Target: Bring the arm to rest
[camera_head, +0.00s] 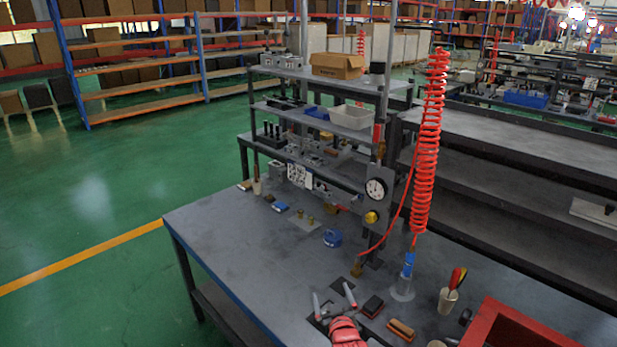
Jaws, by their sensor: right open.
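My right gripper (333,293) shows at the bottom centre of the head view. Its two grey fingers are spread apart and nothing is between them. Its red body is partly cut off by the bottom edge of the picture. My left gripper is not in view.
A red bin (490,312), an orange-topped brush block (401,329) and a cup of tools (448,300) are to the right. A red coiled hose (428,140) hangs above the bench.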

